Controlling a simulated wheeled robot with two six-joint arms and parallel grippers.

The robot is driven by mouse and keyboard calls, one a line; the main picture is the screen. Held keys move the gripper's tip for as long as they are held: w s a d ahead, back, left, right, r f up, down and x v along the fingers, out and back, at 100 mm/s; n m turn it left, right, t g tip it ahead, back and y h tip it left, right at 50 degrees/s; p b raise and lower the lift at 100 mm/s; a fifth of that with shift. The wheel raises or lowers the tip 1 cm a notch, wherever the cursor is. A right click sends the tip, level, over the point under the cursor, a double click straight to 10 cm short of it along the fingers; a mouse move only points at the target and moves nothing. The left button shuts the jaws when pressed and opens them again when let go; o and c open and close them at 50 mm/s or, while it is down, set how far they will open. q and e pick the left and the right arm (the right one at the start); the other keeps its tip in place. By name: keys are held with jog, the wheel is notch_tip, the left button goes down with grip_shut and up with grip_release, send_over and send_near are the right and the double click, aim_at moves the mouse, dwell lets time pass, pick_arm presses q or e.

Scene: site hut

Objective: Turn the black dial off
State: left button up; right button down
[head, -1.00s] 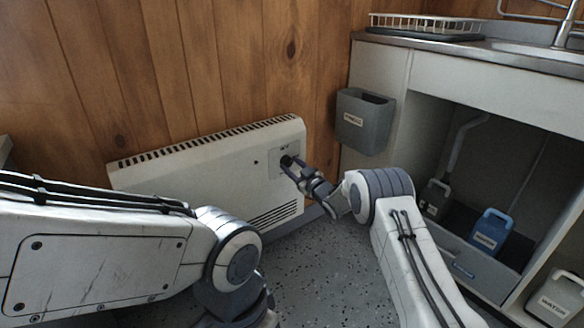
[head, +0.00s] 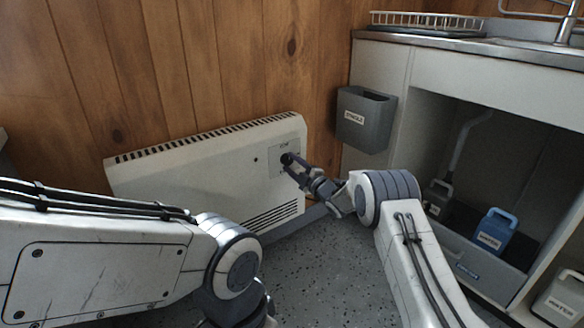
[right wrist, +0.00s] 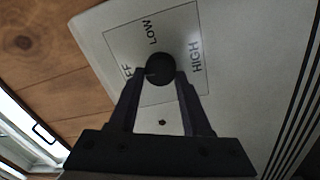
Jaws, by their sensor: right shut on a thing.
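The black dial (right wrist: 160,68) sits on a square panel of the white wall heater (head: 200,172). In the right wrist view the panel reads LOW, HIGH and a partly hidden word ending in FF. My right gripper (right wrist: 160,78) is shut on the dial, with one finger on each side. In the head view my right gripper (head: 289,165) reaches the dial (head: 287,158) at the heater's upper right.
A grey bin (head: 364,121) hangs on the cabinet side, right of the heater. Blue and dark jugs stand in the open cabinet under the sink. A light jug (head: 562,298) is at the lower right. Speckled floor is clear between my arms.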

jog(key=shift+n, duration=0.7)
jog(key=shift+a, duration=0.1)
jog(key=shift+c, duration=1.8)
grip_release()
